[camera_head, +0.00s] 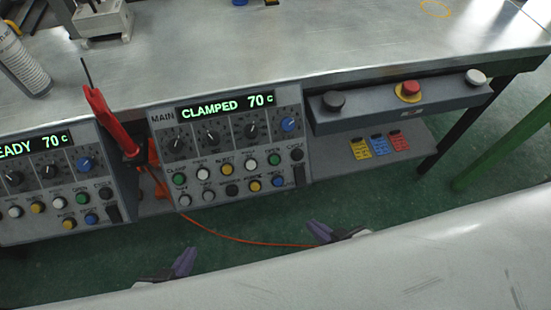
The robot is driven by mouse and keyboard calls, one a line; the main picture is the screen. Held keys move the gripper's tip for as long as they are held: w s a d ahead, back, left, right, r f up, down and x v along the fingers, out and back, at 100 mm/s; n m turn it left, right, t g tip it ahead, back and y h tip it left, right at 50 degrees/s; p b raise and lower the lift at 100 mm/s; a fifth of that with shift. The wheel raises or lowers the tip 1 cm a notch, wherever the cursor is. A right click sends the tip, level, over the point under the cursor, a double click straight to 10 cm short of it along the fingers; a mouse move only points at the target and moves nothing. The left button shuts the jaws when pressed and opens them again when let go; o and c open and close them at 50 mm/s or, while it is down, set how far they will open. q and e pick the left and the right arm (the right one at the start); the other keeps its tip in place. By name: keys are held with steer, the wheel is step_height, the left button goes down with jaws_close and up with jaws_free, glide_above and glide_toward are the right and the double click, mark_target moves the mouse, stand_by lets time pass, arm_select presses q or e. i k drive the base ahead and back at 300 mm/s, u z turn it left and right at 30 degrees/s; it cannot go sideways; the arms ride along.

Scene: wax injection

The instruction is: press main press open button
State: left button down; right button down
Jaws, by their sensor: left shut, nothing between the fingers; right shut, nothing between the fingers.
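The main press panel (225,128) hangs under the front edge of the workbench. Its display (226,106) reads CLAMPED 70 C. The green button under the OPEN label (274,159) is in the panel's upper button row, near the right end, beside a black button (297,154). Another green button (179,180) is at the left end of that row. My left gripper (188,254) is shut and empty, below the panel and apart from it. My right gripper (313,226) is shut and empty, below and slightly right of the OPEN button, touching nothing.
A second panel (52,172) is at the left. A red-handled tool (108,120) hangs between the panels. A control bar (398,102) with a red button (410,88) is at the right. An orange cable (230,238) runs below. A pale surface (430,260) fills the lower right.

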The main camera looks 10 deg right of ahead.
mark_target(274, 160)
steer(key=z, duration=2.35)
steer(key=k, duration=0.9)
steer(key=u, duration=1.7)
